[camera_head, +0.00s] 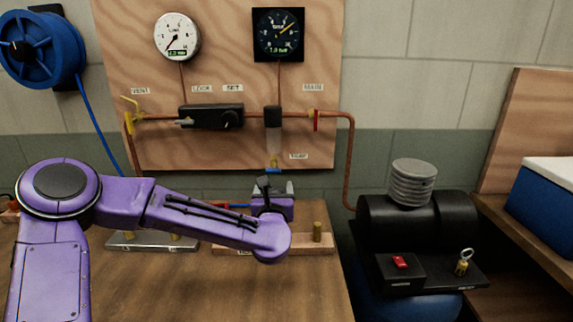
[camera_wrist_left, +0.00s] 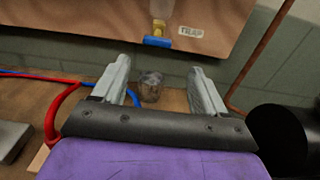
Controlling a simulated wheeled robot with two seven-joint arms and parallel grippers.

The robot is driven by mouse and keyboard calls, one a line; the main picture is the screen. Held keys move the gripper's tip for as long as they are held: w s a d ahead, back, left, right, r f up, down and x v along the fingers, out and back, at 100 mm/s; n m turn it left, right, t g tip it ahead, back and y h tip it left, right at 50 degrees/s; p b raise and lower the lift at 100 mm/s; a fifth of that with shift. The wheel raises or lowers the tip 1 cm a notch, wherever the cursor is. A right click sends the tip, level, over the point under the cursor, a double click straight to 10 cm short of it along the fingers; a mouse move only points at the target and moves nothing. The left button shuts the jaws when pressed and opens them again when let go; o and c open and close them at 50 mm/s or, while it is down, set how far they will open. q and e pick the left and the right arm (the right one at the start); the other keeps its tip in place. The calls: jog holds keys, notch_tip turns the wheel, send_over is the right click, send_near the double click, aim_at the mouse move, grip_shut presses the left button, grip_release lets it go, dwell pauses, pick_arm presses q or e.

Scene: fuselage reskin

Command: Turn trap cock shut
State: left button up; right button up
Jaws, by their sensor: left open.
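The trap cock (camera_head: 273,170) sits at the foot of the clear trap bowl (camera_head: 274,142) on the wooden panel. It has a yellow body and a blue handle, which lies crosswise in the left wrist view (camera_wrist_left: 157,42). A TRAP label (camera_wrist_left: 191,31) is to its right. My left gripper (camera_head: 274,188) is just below the cock in the head view. In the left wrist view its two grey fingers (camera_wrist_left: 160,72) are apart with nothing held, and the cock shows beyond and above the fingertips. My right gripper is not in view.
The panel (camera_head: 225,75) carries gauges, a copper pipe, a black regulator block (camera_head: 205,117) and a red-handled valve (camera_head: 317,120). A blurred rounded object (camera_wrist_left: 150,86) shows between my fingers. Red and blue hoses (camera_wrist_left: 62,105) lie at left. A black compressor (camera_head: 420,225) stands right.

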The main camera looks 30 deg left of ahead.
aim_at(273, 169)
pick_arm(q)
jog(key=p+x, duration=0.1)
jog(key=x, duration=0.2)
jog(key=p+x, duration=0.1)
jog(key=x, duration=0.2)
jog(key=p+x, duration=0.1)
jog(key=x, duration=0.2)
jog(key=shift+w+a+r, duration=0.1)
jog(key=shift+a+r, duration=0.2)
jog(key=shift+a, duration=0.05)
jog(key=shift+w, duration=0.1)
jog(key=shift+r, duration=0.15)
jog(key=c, duration=1.1)
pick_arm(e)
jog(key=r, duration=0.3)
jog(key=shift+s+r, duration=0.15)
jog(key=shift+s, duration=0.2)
